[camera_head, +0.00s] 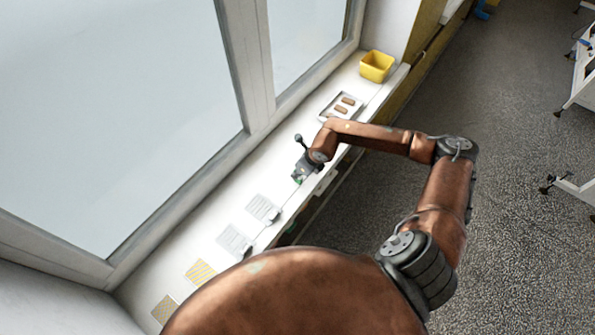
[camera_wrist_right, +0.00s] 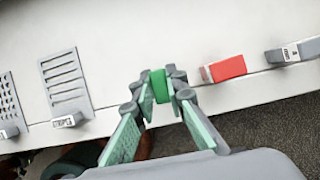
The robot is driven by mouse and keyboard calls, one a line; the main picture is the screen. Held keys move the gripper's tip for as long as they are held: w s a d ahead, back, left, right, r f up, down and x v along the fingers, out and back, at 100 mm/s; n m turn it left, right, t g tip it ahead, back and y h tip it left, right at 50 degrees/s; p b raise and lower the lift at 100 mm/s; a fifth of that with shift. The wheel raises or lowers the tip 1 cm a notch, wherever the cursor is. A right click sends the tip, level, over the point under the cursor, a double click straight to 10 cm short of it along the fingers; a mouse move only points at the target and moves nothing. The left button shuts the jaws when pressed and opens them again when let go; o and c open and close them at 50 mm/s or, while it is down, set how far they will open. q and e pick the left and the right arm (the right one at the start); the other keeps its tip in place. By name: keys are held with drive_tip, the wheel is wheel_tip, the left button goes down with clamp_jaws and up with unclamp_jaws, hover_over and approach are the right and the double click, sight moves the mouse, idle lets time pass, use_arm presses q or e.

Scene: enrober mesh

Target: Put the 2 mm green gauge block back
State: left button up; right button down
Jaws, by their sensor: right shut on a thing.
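The green gauge block (camera_wrist_right: 160,86) is between the fingertips of my right gripper (camera_wrist_right: 160,96) in the right wrist view. The gripper is shut on it, over the white sill. I cannot tell whether the block touches the sill. In the head view my right gripper (camera_head: 299,174) is at the sill, with a bit of green showing by it. A red block (camera_wrist_right: 226,68) lies to the right of the green one, and a grey block with a white label (camera_wrist_right: 292,51) lies farther right. My left gripper is not in view.
A grey slotted plate (camera_wrist_right: 65,78) with a labelled grey block (camera_wrist_right: 67,120) at its lower end is left of the gripper. Several plates (camera_head: 201,271) line the narrow sill. A tray (camera_head: 329,116) with two brown pieces and a yellow bin (camera_head: 376,67) stand farther along.

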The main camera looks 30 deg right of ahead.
drive_tip(key=shift+f, duration=0.15)
drive_tip(key=c, duration=1.9)
unclamp_jaws()
drive_tip(key=shift+c, duration=0.2)
drive_tip(key=shift+r, duration=0.4)
drive_tip(key=b+v, duration=0.1)
drive_tip(key=v, duration=1)
drive_tip(key=shift+s+r+b, duration=0.3)
drive_tip(key=shift+b, duration=0.05)
